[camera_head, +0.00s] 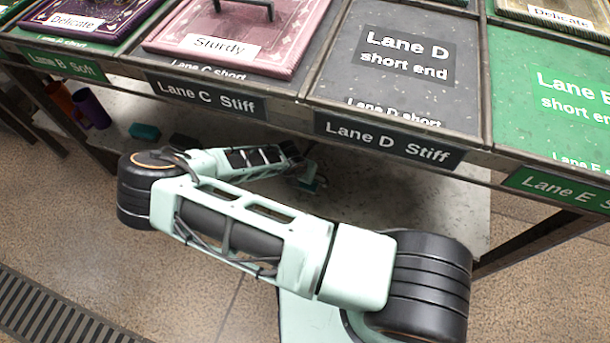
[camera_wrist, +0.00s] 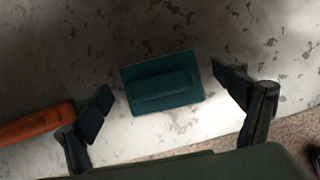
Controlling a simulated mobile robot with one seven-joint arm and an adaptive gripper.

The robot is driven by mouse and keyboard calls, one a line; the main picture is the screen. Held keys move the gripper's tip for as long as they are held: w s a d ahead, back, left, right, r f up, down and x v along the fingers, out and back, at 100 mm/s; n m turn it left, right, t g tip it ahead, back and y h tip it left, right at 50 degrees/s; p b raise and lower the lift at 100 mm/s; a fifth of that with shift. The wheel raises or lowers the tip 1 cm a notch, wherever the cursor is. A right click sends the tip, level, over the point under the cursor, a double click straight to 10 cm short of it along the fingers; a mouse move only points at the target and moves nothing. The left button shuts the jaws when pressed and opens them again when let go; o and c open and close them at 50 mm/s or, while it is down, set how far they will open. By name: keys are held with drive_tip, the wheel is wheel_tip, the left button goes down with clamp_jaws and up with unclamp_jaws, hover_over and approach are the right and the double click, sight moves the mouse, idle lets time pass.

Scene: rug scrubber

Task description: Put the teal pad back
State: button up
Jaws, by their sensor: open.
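A teal pad (camera_wrist: 163,85) with a raised grip block lies on a pale, dark-speckled surface in the wrist view. My gripper (camera_wrist: 164,86) is open, its two dark fingers apart on the left and right of the pad. No contact between fingers and pad is visible. In the head view, my gripper (camera_head: 306,176) reaches in under the table and is small and partly hidden by my arm. A teal block (camera_head: 144,131) also lies on the low shelf to the left there; I cannot tell whether it is the same pad.
An orange object (camera_wrist: 35,124) lies beside the left finger. The low shelf (camera_head: 420,205) sits beneath the lane table, whose front edge (camera_head: 290,112) overhangs it. Orange (camera_head: 58,97) and purple (camera_head: 91,108) objects stand at the left. Lane D (camera_head: 400,85) has a bare top.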

drive_tip(key=shift+f, duration=0.1)
drive_tip(key=shift+f, duration=0.15)
drive_tip(key=p+v, duration=0.4)
drive_tip(key=v, duration=0.7)
drive_tip(key=shift+w+d, duration=0.2)
drive_tip(key=shift+d, duration=0.05)
